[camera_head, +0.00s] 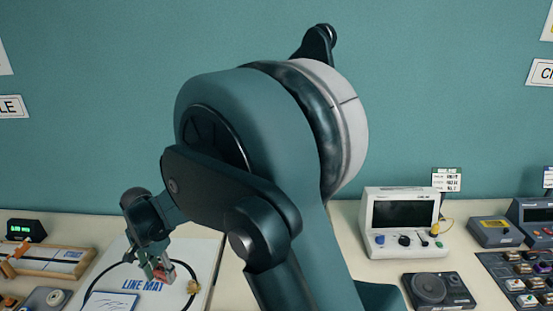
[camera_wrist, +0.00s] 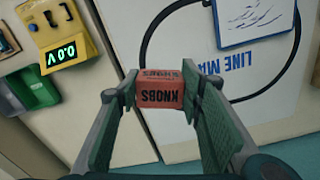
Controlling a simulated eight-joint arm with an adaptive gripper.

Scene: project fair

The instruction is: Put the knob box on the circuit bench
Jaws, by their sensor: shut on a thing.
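The knob box (camera_wrist: 160,96) is a small red-orange box with KNOBS printed on it. My gripper (camera_wrist: 158,88) is shut on it, with one finger on each side in the wrist view. In the head view my gripper (camera_head: 158,268) and the red box (camera_head: 161,275) are at the lower left, over the white line mat (camera_head: 205,255). I cannot tell how high the box is above the mat. At the right edge a cut-off wall sign (camera_head: 541,73) starts with CI; the circuit bench itself is not clearly identifiable.
A white instrument (camera_head: 399,222) and a dark knobbed unit (camera_head: 438,290) stand on the right, with a dark board (camera_head: 520,278) of small parts beyond. A wooden frame (camera_head: 45,260) lies at left. The wrist view shows a yellow meter (camera_wrist: 60,45). My arm hides the middle.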

